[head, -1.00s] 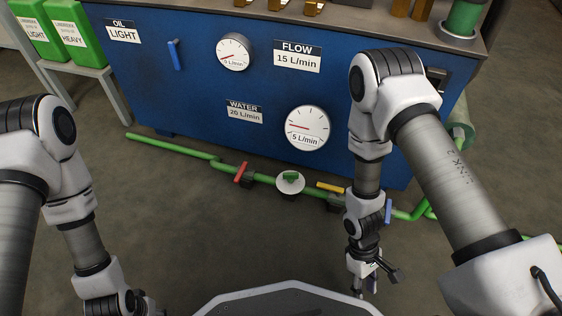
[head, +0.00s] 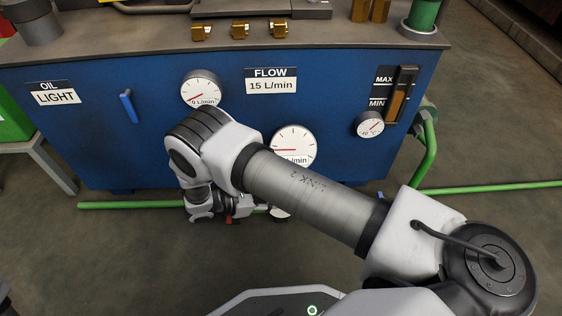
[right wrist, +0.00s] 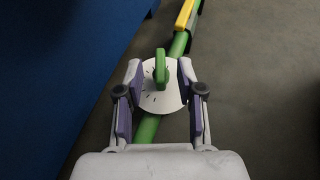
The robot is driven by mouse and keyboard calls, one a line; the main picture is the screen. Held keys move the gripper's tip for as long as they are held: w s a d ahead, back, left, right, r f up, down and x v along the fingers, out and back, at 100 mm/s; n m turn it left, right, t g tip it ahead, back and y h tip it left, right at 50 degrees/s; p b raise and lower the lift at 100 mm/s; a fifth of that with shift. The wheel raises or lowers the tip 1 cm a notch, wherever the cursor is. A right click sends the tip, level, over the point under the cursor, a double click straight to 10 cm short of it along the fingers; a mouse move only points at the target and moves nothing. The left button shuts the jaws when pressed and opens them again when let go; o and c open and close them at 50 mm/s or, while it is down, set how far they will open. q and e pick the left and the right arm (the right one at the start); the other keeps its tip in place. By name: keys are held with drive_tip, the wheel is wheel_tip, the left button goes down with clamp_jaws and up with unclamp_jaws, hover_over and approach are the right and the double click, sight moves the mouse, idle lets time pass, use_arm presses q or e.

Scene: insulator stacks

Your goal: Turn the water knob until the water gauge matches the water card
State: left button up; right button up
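The green water knob (right wrist: 161,66) stands on a round white dial plate (right wrist: 160,100) on a green pipe. My right gripper (right wrist: 160,78) is open, with its fingers on either side of the knob and plate. No grip on the knob shows. In the head view a sliver of the white plate (head: 281,213) shows below my right arm, which hides the knob. The water gauge (head: 294,139) is on the blue panel, its red needle pointing left. My arm covers its lower part, including part of its reading. The water card is hidden behind my arm. My left gripper is out of view.
The blue cabinet (head: 105,160) stands behind the green floor pipe (head: 130,205). A red valve handle (head: 229,219) is near my right wrist. A yellow handle (right wrist: 185,14) lies farther along the pipe. The FLOW card (head: 271,86) reads 15 L/min.

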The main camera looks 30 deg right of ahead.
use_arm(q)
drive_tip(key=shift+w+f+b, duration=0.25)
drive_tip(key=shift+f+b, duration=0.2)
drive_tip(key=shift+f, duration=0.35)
use_arm(e)
drive_tip(key=x, duration=0.3)
drive_tip(key=shift+f, duration=0.1)
drive_tip(key=shift+s+d, duration=0.15)
drive_tip(key=shift+d, duration=0.2)
clamp_jaws()
